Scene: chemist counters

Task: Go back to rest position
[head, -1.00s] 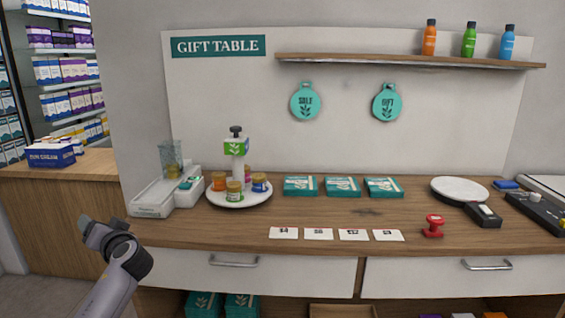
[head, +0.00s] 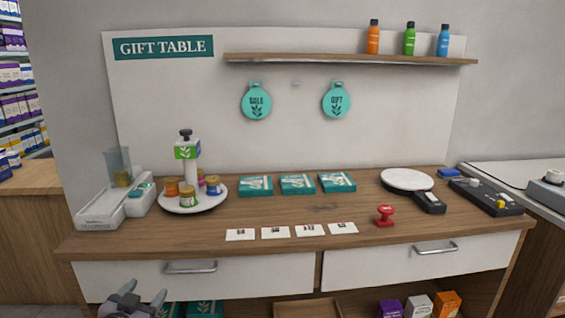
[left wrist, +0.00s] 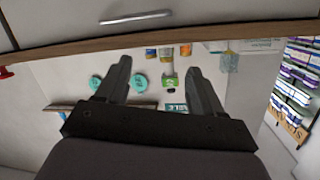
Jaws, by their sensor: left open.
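My left gripper (head: 131,301) shows at the bottom left of the head view, low in front of the gift table's left drawer (head: 190,276). In the left wrist view its two fingers (left wrist: 158,85) are spread apart with nothing between them. It is apart from the counter and touches nothing that I can see. My right gripper is in neither current view.
The wooden gift table (head: 300,235) carries a white turntable (head: 165,206) with jars, teal boxes (head: 297,184), cards (head: 309,230), a red stamp (head: 385,215) and a round white scale (head: 407,180). A shelf (head: 340,60) holds three bottles. Another counter (head: 30,178) stands at left.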

